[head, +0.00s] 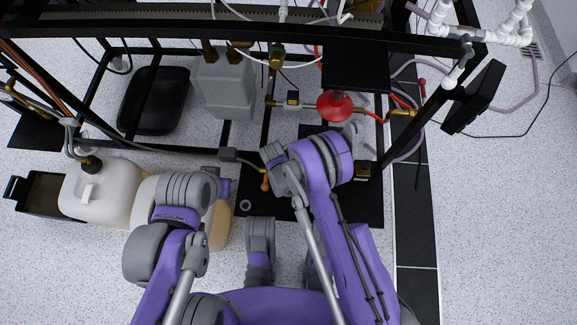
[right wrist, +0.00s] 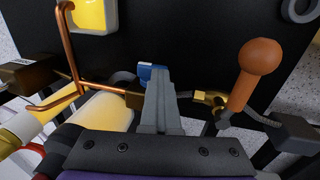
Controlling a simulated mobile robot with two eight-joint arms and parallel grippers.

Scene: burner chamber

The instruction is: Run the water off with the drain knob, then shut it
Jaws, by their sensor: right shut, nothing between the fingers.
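The knob that I take for the drain knob is an orange-brown, ball-ended handle (right wrist: 257,68) on a small brass valve (right wrist: 212,98). In the head view my right arm hides this gripper. My left arm's wrist is over the jugs, its fingers not discernible.
A copper pipe (right wrist: 70,60) bends up left of my right gripper. A small grey box (right wrist: 297,132) sits beside the orange handle. Pale jugs (head: 98,193) stand at left, a grey canister (head: 224,88) behind. A red round knob (head: 335,105) is farther back. Black frame bars surround them.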

